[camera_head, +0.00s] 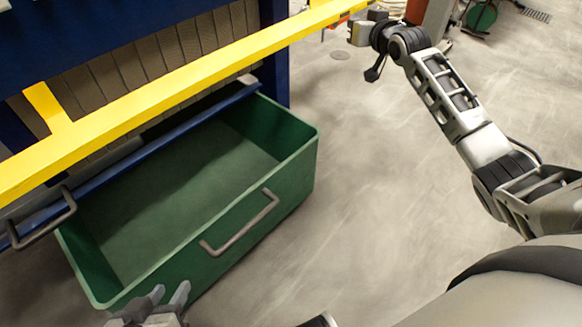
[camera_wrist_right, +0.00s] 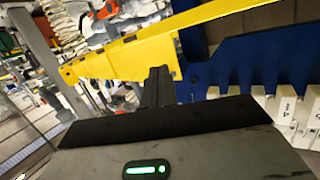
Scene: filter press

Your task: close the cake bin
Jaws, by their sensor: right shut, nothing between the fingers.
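The cake bin (camera_head: 298,172) is a green, open-topped box, pulled out from under the press and empty inside as far as I see. A grey bar handle (camera_head: 243,226) is on its front wall. My left gripper (camera_head: 170,291) is at the bottom of the head view, its fingers apart and empty, near the bin's near corner and left of the handle. Whether it touches the bin I cannot tell. My right gripper (camera_wrist_right: 159,75) is shut and empty beside the yellow bar (camera_wrist_right: 125,55); in the head view its arm reaches up to that bar's far end.
The yellow bar (camera_head: 190,80) slopes across above the bin's back part. A blue rail (camera_head: 165,140) with a dark handle (camera_head: 42,222) at its left runs over the bin. Grey plates (camera_head: 120,70) stand behind. The floor (camera_head: 390,200) right of the bin is clear.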

